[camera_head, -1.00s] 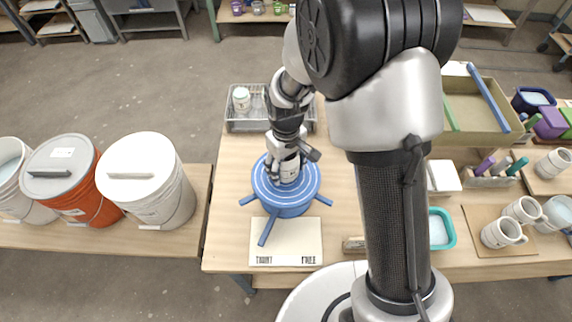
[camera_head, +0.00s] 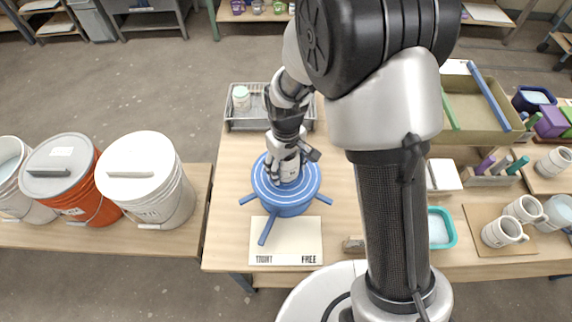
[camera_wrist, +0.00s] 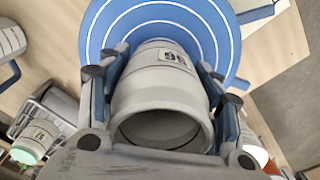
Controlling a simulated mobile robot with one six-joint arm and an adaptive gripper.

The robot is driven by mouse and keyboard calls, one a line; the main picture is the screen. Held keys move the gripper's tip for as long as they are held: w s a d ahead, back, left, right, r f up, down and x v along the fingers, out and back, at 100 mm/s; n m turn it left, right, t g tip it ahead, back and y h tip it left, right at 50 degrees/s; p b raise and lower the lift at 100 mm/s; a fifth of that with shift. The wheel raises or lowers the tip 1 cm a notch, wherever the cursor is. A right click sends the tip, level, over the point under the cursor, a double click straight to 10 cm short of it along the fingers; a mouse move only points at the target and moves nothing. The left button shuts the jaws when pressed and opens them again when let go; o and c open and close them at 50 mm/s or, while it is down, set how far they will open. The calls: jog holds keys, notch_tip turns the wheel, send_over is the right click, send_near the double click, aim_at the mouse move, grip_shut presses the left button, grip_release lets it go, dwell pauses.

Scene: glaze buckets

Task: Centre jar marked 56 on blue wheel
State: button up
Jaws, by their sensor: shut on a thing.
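The jar (camera_wrist: 160,85) is pale grey-white with an open mouth facing the wrist camera. Its dark number label is upside down in the wrist view and appears to read 56. My gripper (camera_wrist: 160,95) is shut on the jar, one finger on each side. In the head view the jar (camera_head: 289,170) is upright over the middle of the blue wheel (camera_head: 267,193). The wheel (camera_wrist: 110,35) has white rings and several blue arms. The jar's base is near the inner rings; I cannot tell whether it touches the wheel or is exactly centred.
A wire basket (camera_head: 245,126) behind the wheel holds another jar (camera_head: 241,97) with a teal lid. A board marked TIGHT and FREE (camera_head: 285,238) lies in front. Buckets (camera_head: 150,190) stand at the left. Mugs (camera_head: 503,233) and a tray box (camera_head: 465,125) are at the right.

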jog(key=shift+f, duration=0.25)
dwell(0.3)
jog(key=o, duration=1.4)
jog(key=shift+c, duration=0.2)
notch_tip(320, 180, up, 12)
jog(key=shift+r, duration=0.1)
